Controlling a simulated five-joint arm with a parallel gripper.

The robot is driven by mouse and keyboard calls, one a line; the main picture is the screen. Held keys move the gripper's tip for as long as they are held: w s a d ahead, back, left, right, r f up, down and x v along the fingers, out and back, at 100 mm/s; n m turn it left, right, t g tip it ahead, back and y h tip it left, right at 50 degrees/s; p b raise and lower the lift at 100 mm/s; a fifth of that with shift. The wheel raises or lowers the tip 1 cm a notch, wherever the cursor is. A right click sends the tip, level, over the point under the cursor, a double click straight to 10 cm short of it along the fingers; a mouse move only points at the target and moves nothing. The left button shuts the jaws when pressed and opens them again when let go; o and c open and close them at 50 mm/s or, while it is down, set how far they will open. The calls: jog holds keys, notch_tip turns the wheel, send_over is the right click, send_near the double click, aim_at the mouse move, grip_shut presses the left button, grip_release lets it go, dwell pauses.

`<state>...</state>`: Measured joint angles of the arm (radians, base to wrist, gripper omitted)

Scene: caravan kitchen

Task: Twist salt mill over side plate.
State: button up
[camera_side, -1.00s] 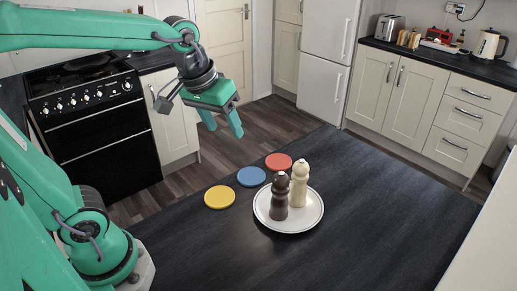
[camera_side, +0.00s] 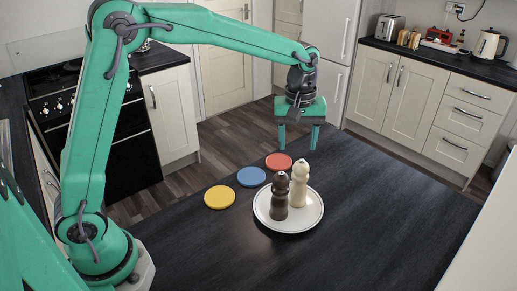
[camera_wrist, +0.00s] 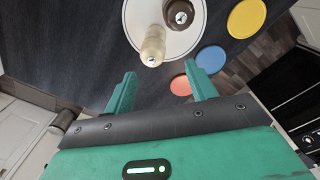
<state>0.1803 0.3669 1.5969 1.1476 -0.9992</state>
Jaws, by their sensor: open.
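A cream mill (camera_side: 299,184) and a dark brown mill (camera_side: 279,197) stand upright side by side on a white side plate (camera_side: 311,216). Which one holds salt cannot be told; the cream one is the paler. My gripper (camera_side: 298,144) is open and empty, fingers down, above and behind the plate in the side view. In the wrist view my gripper (camera_wrist: 161,80) shows both fingers apart, with the cream mill (camera_wrist: 153,47) beyond them near the plate's edge (camera_wrist: 128,16). The brown mill (camera_wrist: 178,14) is farther off.
Red (camera_side: 278,162), blue (camera_side: 251,176) and yellow (camera_side: 220,197) discs lie on the dark table (camera_side: 380,220) left of and behind the plate. The table is clear to the right. A cooker (camera_side: 95,135) and cupboards stand beyond.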

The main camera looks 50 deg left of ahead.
aim_at(302, 160)
jog(key=shift+w+d+f+n, duration=0.3)
jog(key=shift+w+d+f, duration=0.15)
jog(key=shift+w+f, duration=0.3)
jog(key=shift+s+f, duration=0.1)
jog(key=shift+f, duration=0.15)
jog(key=shift+f, duration=2.85)
jog(key=c, duration=0.8)
